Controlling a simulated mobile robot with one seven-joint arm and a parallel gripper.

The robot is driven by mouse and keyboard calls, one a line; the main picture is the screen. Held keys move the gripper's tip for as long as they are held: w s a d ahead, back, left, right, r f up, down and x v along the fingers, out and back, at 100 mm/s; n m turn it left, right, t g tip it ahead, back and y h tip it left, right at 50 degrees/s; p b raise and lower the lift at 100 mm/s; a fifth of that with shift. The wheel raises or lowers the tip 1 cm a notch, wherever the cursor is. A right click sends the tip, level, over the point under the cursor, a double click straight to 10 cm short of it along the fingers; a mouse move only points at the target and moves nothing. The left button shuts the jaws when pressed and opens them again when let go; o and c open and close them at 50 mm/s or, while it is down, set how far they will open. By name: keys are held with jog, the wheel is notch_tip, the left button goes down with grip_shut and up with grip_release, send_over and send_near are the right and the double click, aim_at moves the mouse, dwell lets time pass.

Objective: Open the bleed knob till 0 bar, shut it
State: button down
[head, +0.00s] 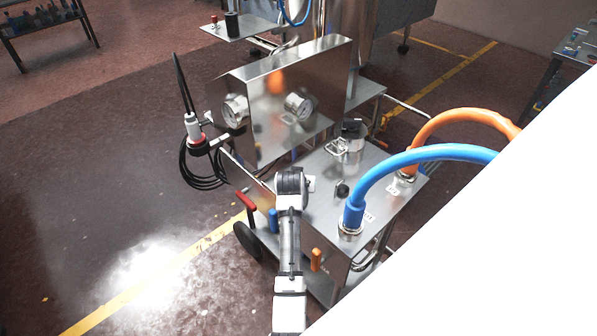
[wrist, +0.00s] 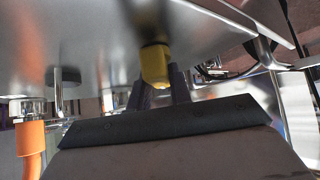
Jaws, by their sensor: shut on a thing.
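A yellow knob (wrist: 155,66), which I take for the bleed knob, hangs on a dark stem under a metal surface in the wrist view. My gripper (wrist: 158,80) has its two dark fingers on either side of the knob and is shut on it. In the head view my arm reaches over the steel cart, and its own end hides the fingers and the yellow knob.
A blue hose (head: 420,155) and an orange hose (head: 465,115) rise from the cart top (head: 318,215) to the right of my arm. Red (head: 246,200), blue (head: 273,220) and orange (head: 316,260) handles stand along the near edge. Black cable (head: 200,170) hangs at left.

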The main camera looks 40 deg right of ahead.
jog(key=m+g+h, duration=0.1)
jog(key=m, duration=0.1)
jog(key=m+g, duration=0.1)
jog(key=m, duration=0.1)
jog(key=shift+w+g+h, duration=0.15)
jog(key=shift+g+h, duration=0.25)
jog(key=m+g+b, duration=0.2)
jog(key=m, duration=0.1)
jog(key=shift+f+m+g+h, duration=0.1)
jog(key=shift+m+g+h, duration=0.2)
jog(key=shift+m+g, duration=0.1)
jog(key=m+g+b, duration=0.4)
jog(key=m+b, duration=0.1)
jog(key=shift+b, duration=0.3)
jog(key=m+g+y+b, duration=0.1)
jog(key=m+g+b, duration=0.1)
jog(key=m+b, duration=0.1)
jog(key=shift+y, duration=0.4)
jog(key=shift+m, duration=0.3)
jog(key=c, duration=1.3)
grip_release()
